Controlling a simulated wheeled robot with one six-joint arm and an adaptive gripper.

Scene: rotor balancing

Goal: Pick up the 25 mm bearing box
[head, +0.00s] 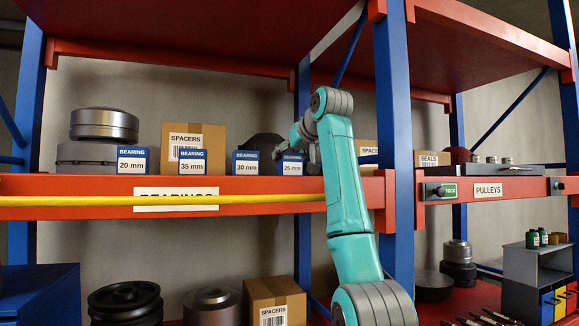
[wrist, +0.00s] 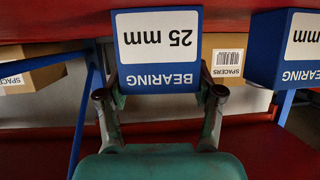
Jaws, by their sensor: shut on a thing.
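The 25 mm bearing box (head: 291,167) is a small blue box with a white label, at the right end of the bearing row on the shelf in the head view. In the wrist view the 25 mm box (wrist: 158,50) appears upside down, between the fingers of my gripper (wrist: 160,92). My gripper is shut on this box. In the head view my gripper (head: 306,150) reaches the box from its right side. I cannot tell whether the box still touches the shelf.
The 30 mm box (head: 246,163) stands just left of it, then the 35 mm (head: 192,162) and 20 mm (head: 132,160) boxes. A yellow bar (head: 100,201) runs along the red shelf front (head: 60,187). A blue upright (head: 393,110) stands right of my arm. Spacers cartons (head: 205,135) stand behind.

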